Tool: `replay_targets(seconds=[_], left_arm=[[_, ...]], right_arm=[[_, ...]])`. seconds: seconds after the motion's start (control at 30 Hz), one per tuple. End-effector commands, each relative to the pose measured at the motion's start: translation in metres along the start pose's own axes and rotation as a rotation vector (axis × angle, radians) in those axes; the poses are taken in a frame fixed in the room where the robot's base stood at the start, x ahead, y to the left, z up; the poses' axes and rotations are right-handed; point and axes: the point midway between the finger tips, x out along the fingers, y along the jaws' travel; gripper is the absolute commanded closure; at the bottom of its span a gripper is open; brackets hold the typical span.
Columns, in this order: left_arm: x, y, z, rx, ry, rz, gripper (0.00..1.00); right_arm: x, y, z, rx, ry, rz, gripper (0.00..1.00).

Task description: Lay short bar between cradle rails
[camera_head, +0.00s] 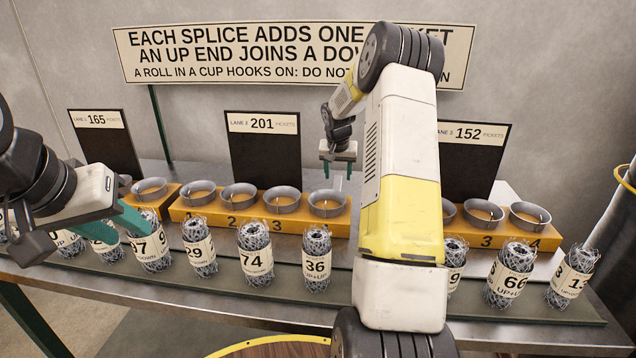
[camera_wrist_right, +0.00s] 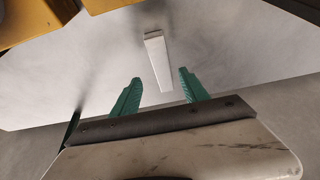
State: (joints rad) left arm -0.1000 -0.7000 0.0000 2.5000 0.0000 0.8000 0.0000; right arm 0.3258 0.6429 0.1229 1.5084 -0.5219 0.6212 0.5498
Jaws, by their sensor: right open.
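My right gripper (camera_head: 338,170) is above the back of the bench, behind the orange cup blocks, with its green fingers apart and pointing down. In the right wrist view the gripper (camera_wrist_right: 160,88) is open and empty. A pale narrow bar (camera_wrist_right: 157,62) shows beyond and between its fingertips, apart from them; it may be the short bar. I cannot make out cradle rails in either view. My left gripper (camera_head: 137,234) is at the left, over the front row of mesh rolls; its green fingers overlap the rolls (camera_head: 149,240), and whether it grips anything is unclear.
Orange blocks (camera_head: 262,224) hold several grey cups (camera_head: 239,196). Numbered mesh rolls (camera_head: 316,262) stand along a dark strip at the front. Black lane boards (camera_head: 264,150) stand behind the blocks. My right arm hides part of the right side.

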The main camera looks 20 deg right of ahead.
Motion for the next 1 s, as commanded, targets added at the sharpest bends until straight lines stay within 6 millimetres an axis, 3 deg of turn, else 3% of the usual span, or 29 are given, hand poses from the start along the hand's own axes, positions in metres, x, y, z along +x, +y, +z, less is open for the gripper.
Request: replay_targets(seconds=[0.3, 0.63, 0.9, 1.0], left_arm=[[0.000, 0.000, 0.000, 0.000, 0.000, 0.000, 0.64], [0.000, 0.000, 0.000, 0.000, 0.000, 0.000, 0.64], [0.000, 0.000, 0.000, 0.000, 0.000, 0.000, 0.64], [0.000, 0.000, 0.000, 0.000, 0.000, 0.000, 0.64]], right_arm=[[0.044, -0.004, -0.002, 0.000, -0.001, 0.000, 0.47], [0.051, -0.004, -0.002, -0.001, 0.000, 0.000, 0.47], [0.051, -0.004, -0.002, -0.001, 0.000, 0.000, 1.00], [0.051, -0.004, -0.002, -0.001, 0.000, 0.000, 1.00]])
